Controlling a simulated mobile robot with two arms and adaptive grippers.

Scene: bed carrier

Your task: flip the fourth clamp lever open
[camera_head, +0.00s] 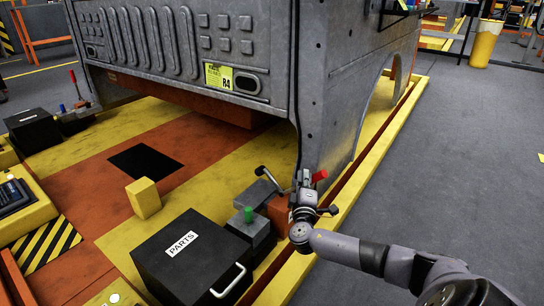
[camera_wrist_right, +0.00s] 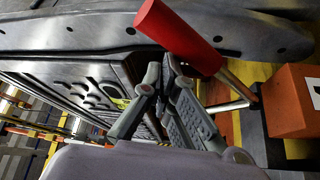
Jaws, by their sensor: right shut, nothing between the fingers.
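A clamp lever with a red handle (camera_head: 319,176) stands by the lower corner of the grey truck bed. In the right wrist view its red handle (camera_wrist_right: 182,36) is large, on a bare metal shaft (camera_wrist_right: 236,84) that slants down to the right. My right gripper (camera_head: 305,182) is just left of the red handle in the head view. In the wrist view its fingers (camera_wrist_right: 167,72) are closed together with nothing between them, below the handle; whether they touch it I cannot tell. My left gripper is out of view.
The grey truck bed (camera_head: 180,50) rises close behind the clamp. A black PARTS box (camera_head: 190,255) with a handle sits front left, and a yellow block (camera_head: 143,198) stands on the carrier. An orange block (camera_wrist_right: 296,100) is right of the lever. The grey floor at right is open.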

